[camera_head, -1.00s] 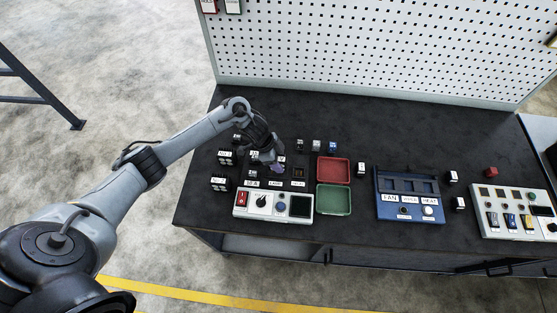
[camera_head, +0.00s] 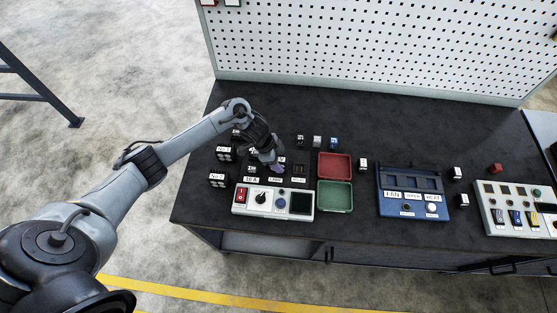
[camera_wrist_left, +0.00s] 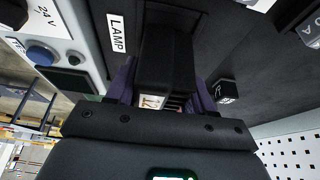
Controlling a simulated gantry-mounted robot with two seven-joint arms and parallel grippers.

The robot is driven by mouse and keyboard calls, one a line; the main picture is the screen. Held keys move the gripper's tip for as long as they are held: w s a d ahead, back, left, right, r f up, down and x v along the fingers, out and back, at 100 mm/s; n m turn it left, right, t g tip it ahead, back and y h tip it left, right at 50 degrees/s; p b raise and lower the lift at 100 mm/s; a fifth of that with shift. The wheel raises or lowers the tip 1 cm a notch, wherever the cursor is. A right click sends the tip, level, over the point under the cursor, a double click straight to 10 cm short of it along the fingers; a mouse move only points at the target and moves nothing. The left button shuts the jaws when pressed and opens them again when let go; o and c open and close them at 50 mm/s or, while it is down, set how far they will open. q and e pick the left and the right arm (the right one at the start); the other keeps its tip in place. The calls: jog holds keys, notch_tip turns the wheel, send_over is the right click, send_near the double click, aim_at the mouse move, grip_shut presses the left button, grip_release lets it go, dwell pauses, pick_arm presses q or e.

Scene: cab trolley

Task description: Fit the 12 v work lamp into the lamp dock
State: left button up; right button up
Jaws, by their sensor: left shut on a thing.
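My left gripper (camera_head: 277,168) is above the table, just behind the white LAMP label (camera_head: 275,180). In the left wrist view its purple fingers (camera_wrist_left: 163,95) are shut on a dark block, which I take to be the work lamp (camera_wrist_left: 168,55). The LAMP label (camera_wrist_left: 117,33) lies beside the held block. The lamp dock behind that label is hidden by the gripper and block, so I cannot tell whether the block is seated. My right gripper is not in view.
A white control panel (camera_head: 272,212) stands in front of the gripper. Several dark labelled blocks (camera_head: 224,153) stand to its left. A red tray (camera_head: 333,165) and a green tray (camera_head: 334,196) lie to the right, then a blue panel (camera_head: 385,208). The table's back strip is clear.

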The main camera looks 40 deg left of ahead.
pick_arm(q)
jog(key=shift+f, duration=0.2)
dwell(0.3)
dwell(0.4)
jog(key=o, duration=1.4)
